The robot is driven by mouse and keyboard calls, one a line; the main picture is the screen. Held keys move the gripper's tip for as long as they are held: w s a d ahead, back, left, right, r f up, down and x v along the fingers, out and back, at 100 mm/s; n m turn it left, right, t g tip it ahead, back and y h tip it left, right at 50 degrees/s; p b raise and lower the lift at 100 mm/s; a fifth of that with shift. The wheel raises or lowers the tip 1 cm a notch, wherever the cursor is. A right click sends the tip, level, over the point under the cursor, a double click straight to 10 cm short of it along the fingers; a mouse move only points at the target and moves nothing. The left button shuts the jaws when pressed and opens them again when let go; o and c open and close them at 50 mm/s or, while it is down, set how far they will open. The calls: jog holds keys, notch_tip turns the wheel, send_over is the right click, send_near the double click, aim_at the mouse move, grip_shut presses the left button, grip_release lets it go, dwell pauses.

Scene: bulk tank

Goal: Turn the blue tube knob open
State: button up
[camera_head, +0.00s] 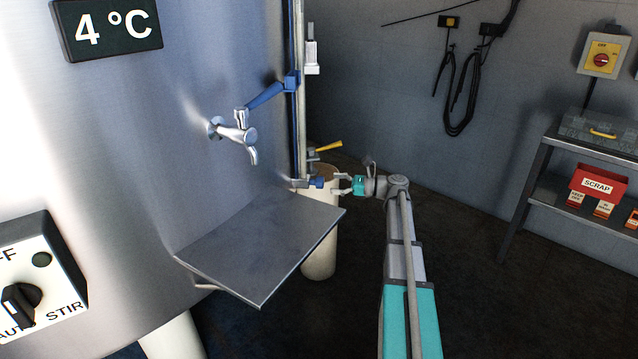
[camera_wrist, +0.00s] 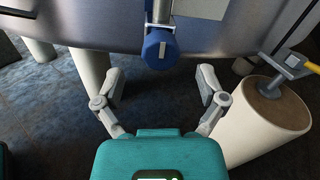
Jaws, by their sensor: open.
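The blue tube knob (camera_wrist: 159,50) is in the upper middle of the wrist view, with a white mark on its face. It sits at the lower end of the vertical tube on the tank's side. In the head view the knob (camera_head: 317,183) is small, just left of my gripper (camera_head: 341,184). My gripper (camera_wrist: 160,82) is open and empty. Its two fingers spread left and right of the knob's line in the wrist view, and the knob appears just beyond the fingertips. I cannot tell whether they touch it.
A tap with a blue lever (camera_head: 265,96) is on the steel tank (camera_head: 180,130), above a metal shelf (camera_head: 262,240). A pale cylinder (camera_wrist: 270,118) stands at right in the wrist view, near a yellow-handled valve (camera_head: 329,146). A bench (camera_head: 560,155) stands at far right.

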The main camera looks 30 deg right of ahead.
aim_at(321, 182)
jog(key=shift+x, duration=2.35)
